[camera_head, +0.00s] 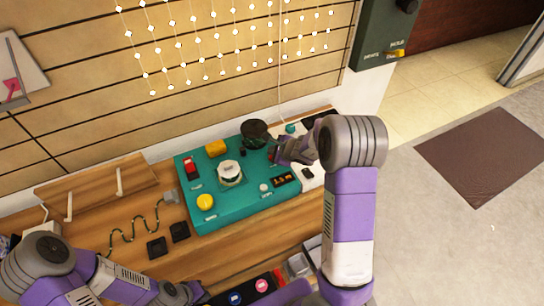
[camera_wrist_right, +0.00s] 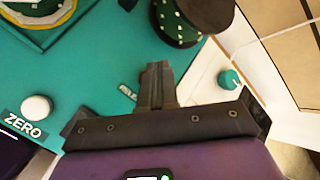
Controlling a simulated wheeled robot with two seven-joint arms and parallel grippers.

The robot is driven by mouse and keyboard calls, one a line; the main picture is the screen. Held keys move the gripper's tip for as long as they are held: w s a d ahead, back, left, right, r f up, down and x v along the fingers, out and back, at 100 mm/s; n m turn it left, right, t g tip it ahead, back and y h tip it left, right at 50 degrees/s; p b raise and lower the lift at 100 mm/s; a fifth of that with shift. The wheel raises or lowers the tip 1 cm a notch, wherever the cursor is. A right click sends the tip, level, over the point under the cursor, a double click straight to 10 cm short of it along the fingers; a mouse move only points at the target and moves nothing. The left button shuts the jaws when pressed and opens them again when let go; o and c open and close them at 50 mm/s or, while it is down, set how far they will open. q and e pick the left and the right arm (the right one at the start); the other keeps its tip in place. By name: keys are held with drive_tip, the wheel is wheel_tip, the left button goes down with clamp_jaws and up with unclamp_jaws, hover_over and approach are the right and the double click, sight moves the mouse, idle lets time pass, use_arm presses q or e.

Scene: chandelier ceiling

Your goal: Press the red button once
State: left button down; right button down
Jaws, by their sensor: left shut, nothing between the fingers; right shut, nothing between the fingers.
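A teal control panel (camera_head: 240,207) lies on the wooden bench. A small red part (camera_head: 271,154) shows on its right side, right at the tip of my right gripper (camera_head: 277,151); the gripper mostly hides it, and I cannot tell whether they touch. A red rocker-like switch (camera_head: 190,166) sits at the panel's left. My left gripper (camera_head: 190,293) is shut and empty at the bottom edge, away from the panel.
The panel also carries a yellow button (camera_head: 205,201), a white dial (camera_head: 230,171), a dark round knob (camera_head: 255,132) and a white button (camera_head: 263,187) labelled ZERO in the wrist view. A white board with a teal knob (camera_wrist_right: 229,79) stands right of the panel.

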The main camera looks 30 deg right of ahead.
drive_tip(key=shift+r+p, duration=1.65)
drive_tip(key=shift+r, duration=0.85)
drive_tip(key=shift+f, duration=0.1)
